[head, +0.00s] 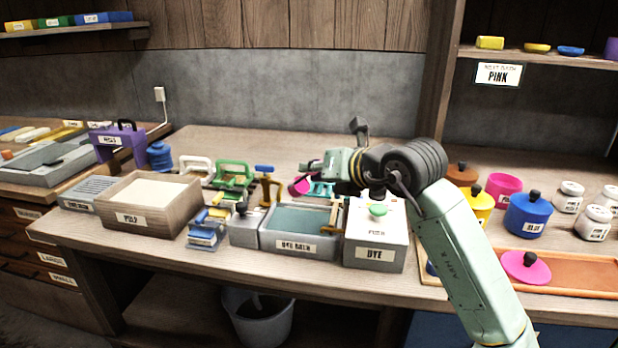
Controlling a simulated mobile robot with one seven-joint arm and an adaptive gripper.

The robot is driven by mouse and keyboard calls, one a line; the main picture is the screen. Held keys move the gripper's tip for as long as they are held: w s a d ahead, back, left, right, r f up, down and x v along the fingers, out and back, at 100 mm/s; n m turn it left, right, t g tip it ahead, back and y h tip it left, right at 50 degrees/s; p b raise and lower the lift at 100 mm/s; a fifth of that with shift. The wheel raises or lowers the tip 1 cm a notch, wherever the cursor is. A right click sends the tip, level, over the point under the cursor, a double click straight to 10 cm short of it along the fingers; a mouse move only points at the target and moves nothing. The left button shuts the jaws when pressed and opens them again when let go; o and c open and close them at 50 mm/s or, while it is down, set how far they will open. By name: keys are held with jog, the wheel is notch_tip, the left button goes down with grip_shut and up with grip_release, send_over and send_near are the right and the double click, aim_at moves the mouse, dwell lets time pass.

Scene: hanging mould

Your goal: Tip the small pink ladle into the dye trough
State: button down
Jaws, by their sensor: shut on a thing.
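My gripper (311,178) is shut at the left end of my arm, above the rear of the bench and behind the dye trough. A small pink ladle (299,187) shows at its fingertips, in its hold; its handle is largely hidden and its tilt and contents cannot be told. The dye trough (298,245) is a grey open box with a label that seems to read DYE BATH, with blue-grey liquid in it. It stands in front of and below my gripper. Part of the space behind it is hidden by my arm.
A wooden pulp vat (150,222) stands left. Green and white frames (234,176) and a brown stand (266,188) are near. Coloured pots (528,214) stand right.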

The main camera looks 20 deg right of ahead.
notch_tip(320, 180, down, 6)
jog(key=s+d+t+y+b, duration=0.1)
jog(key=t+b, duration=0.3)
jog(key=b, duration=0.8)
jog(key=shift+s+m+t, duration=0.3)
jog(key=shift+s+m, duration=0.1)
jog(key=shift+s, duration=0.15)
jog(key=shift+r, duration=0.1)
dwell(0.5)
jog(key=g+p, duration=0.2)
jog(key=p, duration=0.1)
jog(key=r+g+h+p, duration=0.1)
jog(key=g+p, duration=0.1)
jog(key=p, duration=0.1)
jog(key=shift+n, duration=0.4)
